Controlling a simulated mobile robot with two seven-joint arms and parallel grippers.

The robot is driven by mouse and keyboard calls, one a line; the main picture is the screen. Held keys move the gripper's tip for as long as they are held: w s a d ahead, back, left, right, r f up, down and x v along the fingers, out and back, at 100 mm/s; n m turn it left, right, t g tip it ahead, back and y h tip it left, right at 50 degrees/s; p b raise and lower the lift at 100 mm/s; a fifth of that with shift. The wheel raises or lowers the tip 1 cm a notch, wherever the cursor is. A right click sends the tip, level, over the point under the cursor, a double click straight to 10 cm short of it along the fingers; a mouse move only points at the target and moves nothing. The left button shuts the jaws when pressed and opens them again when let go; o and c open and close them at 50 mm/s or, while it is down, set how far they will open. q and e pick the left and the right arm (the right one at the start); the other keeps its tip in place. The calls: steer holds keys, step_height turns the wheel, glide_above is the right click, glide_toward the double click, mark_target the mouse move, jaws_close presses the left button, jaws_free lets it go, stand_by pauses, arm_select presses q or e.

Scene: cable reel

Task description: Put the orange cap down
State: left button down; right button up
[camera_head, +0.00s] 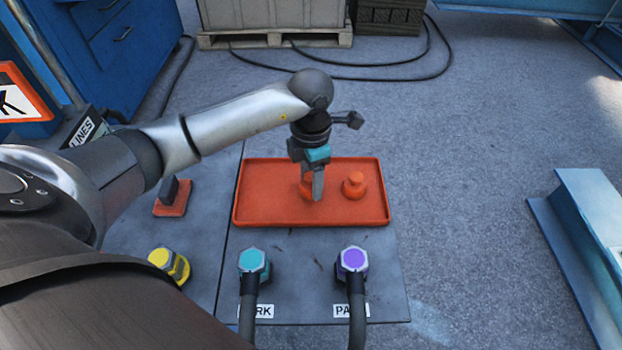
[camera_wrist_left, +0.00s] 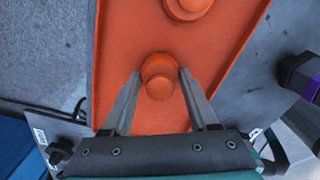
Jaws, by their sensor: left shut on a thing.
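My left gripper (camera_head: 317,193) points down over the orange tray (camera_head: 262,207) and is shut on an orange cap (camera_head: 304,190). The left wrist view shows this cap (camera_wrist_left: 160,80) between the two fingers, over the tray floor (camera_wrist_left: 115,42). It is at or very near the floor; I cannot tell whether it touches. One finger hides part of it in the head view. A second orange cap (camera_head: 354,185) stands in the tray to the right, apart from the gripper; it also shows in the left wrist view (camera_wrist_left: 188,6). My right gripper is not in view.
In front of the tray are a teal-topped connector (camera_head: 253,262), a purple-topped connector (camera_head: 353,260) and a yellow one (camera_head: 169,264). Cables run from the teal and purple ones. A blue metal structure (camera_head: 580,240) stands at right. Open floor lies between it and the tray.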

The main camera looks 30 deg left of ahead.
arm_select(q)
steer(key=shift+f, duration=0.15)
steer(key=shift+c, duration=0.8)
jaws_free()
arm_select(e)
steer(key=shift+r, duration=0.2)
arm_select(q)
steer(key=shift+r, duration=0.3)
step_height(320, 180, up, 10)
steer(key=p, duration=0.4)
steer(key=shift+f, duration=0.1)
steer(key=shift+r+p, duration=0.5)
steer(key=shift+r, duration=0.5)
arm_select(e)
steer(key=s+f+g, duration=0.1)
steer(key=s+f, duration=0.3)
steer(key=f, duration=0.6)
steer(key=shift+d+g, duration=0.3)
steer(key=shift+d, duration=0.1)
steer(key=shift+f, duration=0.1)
